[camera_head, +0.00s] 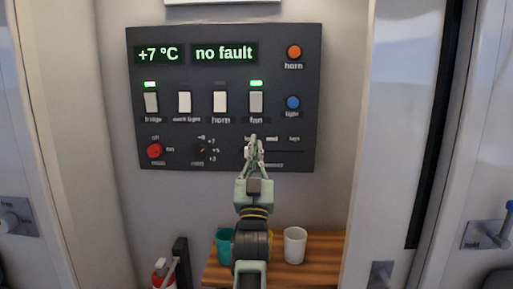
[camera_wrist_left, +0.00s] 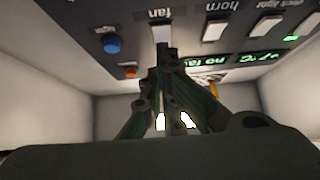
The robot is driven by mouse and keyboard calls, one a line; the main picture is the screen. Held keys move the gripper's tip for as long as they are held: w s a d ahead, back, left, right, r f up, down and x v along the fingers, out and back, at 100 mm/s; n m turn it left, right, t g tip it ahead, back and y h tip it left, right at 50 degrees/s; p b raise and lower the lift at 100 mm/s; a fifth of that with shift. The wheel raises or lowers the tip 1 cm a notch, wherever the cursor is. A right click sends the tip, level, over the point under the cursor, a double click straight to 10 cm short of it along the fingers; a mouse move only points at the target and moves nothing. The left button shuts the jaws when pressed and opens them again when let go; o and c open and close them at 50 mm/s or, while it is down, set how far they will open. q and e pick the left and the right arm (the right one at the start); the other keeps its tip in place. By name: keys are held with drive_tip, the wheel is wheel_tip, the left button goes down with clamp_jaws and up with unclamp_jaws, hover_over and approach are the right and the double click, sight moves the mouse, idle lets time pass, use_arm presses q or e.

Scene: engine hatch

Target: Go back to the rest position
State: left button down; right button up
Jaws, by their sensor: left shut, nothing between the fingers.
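My left gripper (camera_head: 253,143) is shut and empty, pointing up in front of the lower right part of the dark control panel (camera_head: 226,75). In the head view its tips overlap the panel just below the fan switch (camera_head: 256,102); I cannot tell whether they touch it. The wrist view shows the shut fingers (camera_wrist_left: 163,60) in front of the panel, with the fan switch (camera_wrist_left: 161,32) close beyond the tips. The gripper hides part of the slider row under the fan switch. My right gripper is not in view.
A wooden shelf (camera_head: 325,262) below the panel holds a teal cup (camera_head: 224,242), a white cup (camera_head: 294,245) and a yellow thing mostly behind my arm. A red extinguisher (camera_head: 163,275) stands lower left. Pale walls and door frames flank the panel on both sides. The fridge and fan lamps glow green.

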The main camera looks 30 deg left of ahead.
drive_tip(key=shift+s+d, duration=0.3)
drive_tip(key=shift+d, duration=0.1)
